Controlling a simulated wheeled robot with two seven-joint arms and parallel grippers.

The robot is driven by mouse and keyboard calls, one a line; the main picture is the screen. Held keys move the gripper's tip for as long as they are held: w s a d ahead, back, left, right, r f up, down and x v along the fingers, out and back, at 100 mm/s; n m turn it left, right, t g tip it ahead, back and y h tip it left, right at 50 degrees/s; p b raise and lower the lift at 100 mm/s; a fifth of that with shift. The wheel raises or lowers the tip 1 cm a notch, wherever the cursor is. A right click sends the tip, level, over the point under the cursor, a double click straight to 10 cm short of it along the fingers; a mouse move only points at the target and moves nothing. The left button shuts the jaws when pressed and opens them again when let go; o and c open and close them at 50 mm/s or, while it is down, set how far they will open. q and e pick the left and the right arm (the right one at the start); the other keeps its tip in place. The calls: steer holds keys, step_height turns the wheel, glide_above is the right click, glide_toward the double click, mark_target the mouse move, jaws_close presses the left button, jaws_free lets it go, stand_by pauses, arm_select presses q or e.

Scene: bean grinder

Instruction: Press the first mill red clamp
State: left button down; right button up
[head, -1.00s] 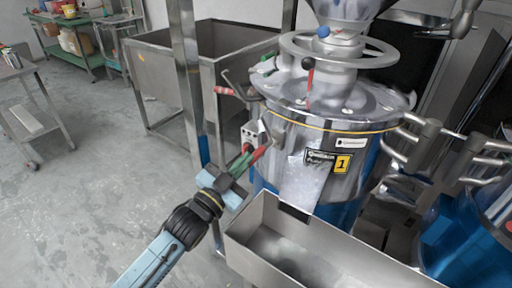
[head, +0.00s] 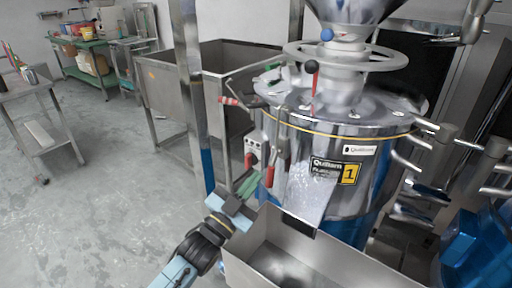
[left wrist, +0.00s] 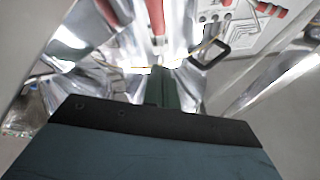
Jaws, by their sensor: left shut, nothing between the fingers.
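The first mill (head: 325,150) is the shiny steel drum with the yellow "1" label, at right of centre in the head view. A clamp with a red handle (head: 269,176) is on its left front side, with the handle pointing down. Red handles also show at the top of the left wrist view, one near the middle (left wrist: 156,16). My left gripper (head: 249,184), with green fingers, is shut and empty just left of the handle's lower end. Its fingers (left wrist: 166,86) point toward the clamp area; contact is unclear. My right gripper is not in view.
A steel trough (head: 255,243) stands close below and right of my left gripper. A steel frame post (head: 192,100) and a large steel bin (head: 172,85) are to the left. Another blue mill (head: 480,245) is at lower right.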

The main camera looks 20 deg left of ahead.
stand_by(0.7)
